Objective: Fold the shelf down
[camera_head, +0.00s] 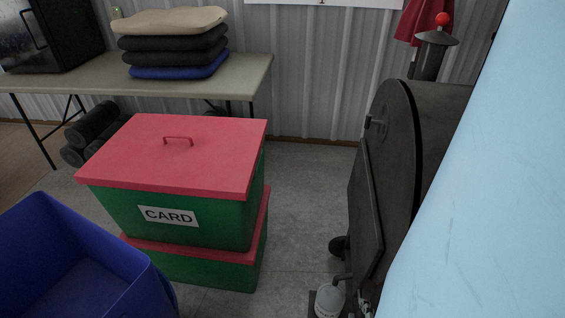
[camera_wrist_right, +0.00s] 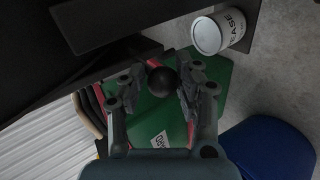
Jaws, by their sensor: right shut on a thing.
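A dark smoker (camera_head: 434,110) with a rounded barrel stands at the right in the head view. A flat dark panel (camera_head: 366,215), which looks like its shelf, stands steeply along the smoker's near side. A black ball (camera_head: 338,247) shows low beside the panel. In the right wrist view my right gripper (camera_wrist_right: 162,84) has its fingers on both sides of a black ball knob (camera_wrist_right: 163,81) and is shut on it. The knob's stem and its join to the dark metal are hidden. My left gripper is in neither view.
A white grease can (camera_head: 328,301) stands below the panel; it also shows in the right wrist view (camera_wrist_right: 217,33). Stacked green boxes with red lids (camera_head: 180,150) and a blue bin (camera_head: 75,255) stand left. Floor between boxes and smoker is clear. A light blue surface covers the right edge.

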